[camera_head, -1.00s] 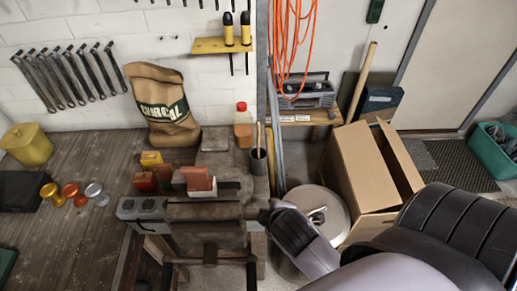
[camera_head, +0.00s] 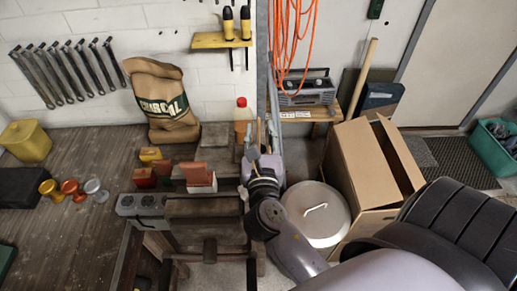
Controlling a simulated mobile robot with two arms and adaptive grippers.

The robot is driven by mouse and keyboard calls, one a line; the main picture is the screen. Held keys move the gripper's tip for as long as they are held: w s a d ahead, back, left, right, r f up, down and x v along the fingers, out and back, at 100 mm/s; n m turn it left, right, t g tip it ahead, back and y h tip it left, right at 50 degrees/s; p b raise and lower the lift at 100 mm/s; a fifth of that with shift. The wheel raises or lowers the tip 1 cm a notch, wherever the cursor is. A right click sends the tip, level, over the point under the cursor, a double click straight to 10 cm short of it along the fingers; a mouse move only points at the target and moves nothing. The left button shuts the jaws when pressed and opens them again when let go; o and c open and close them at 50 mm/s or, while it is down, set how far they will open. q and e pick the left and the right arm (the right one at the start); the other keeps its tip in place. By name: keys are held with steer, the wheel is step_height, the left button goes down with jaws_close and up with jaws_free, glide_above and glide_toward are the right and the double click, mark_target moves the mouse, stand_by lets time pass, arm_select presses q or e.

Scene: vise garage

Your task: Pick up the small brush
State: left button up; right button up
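A thin wooden handle (camera_head: 259,132), probably the small brush's, stands upright at the right end of the workbench by the wall post. Its lower part and the dark cup around it are hidden behind my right gripper. My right gripper (camera_head: 262,147) reaches up from the lower right and is at the handle. Its fingers are small and mostly hidden by its own wrist, so I cannot tell whether they are open or touching the handle. My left gripper is not in view.
A vise (camera_head: 204,208) and red-brown blocks (camera_head: 197,173) are left of my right gripper. A bottle with a red cap (camera_head: 242,118) stands just behind it. A lidded round bin (camera_head: 318,222) and an open cardboard box (camera_head: 362,165) are to the right.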

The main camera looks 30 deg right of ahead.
mark_target(258, 123)
steer(key=f, duration=0.2)
steer(key=w+f, duration=0.1)
steer(key=shift+d+f, duration=0.1)
steer(key=shift+d, duration=0.2)
steer(key=p+x, duration=0.2)
steer(key=x, duration=0.3)
steer(key=shift+w+d, duration=0.2)
steer(key=shift+w, duration=0.15)
steer(key=shift+w+d+f, duration=0.1)
steer(key=shift+w+d, duration=0.1)
steer(key=shift+w, duration=0.1)
steer(key=shift+s, duration=0.1)
steer(key=shift+c, duration=0.7)
jaws_close()
